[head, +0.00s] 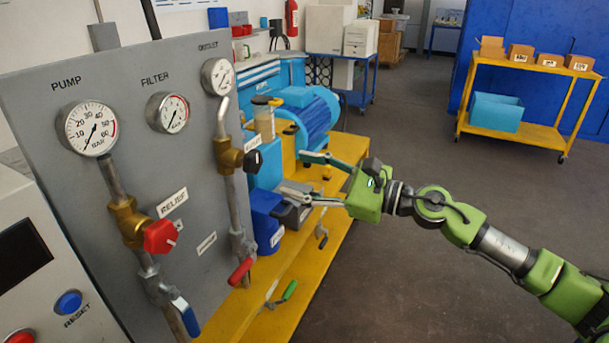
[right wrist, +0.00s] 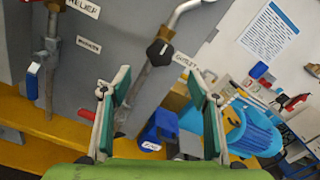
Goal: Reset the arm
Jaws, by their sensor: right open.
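My right gripper (head: 294,174) reaches in from the right on my green arm (head: 463,225). Its two fingers are spread wide, with nothing between them. They point left toward the grey panel (head: 130,185) and overlap the area of the blue parts by the yellow stand in the head view. In the right wrist view the open fingers (right wrist: 160,80) frame the panel's outlet pipe and a black knob (right wrist: 160,53). No contact with the panel can be made out. My left gripper is not in view.
Gauges, a red relief valve knob (head: 160,236) and lever handles stick out of the panel. A blue motor (head: 312,115) sits behind my gripper on the yellow stand (head: 338,205). The floor (head: 420,150) at right is open up to a yellow cart (head: 527,131) with boxes.

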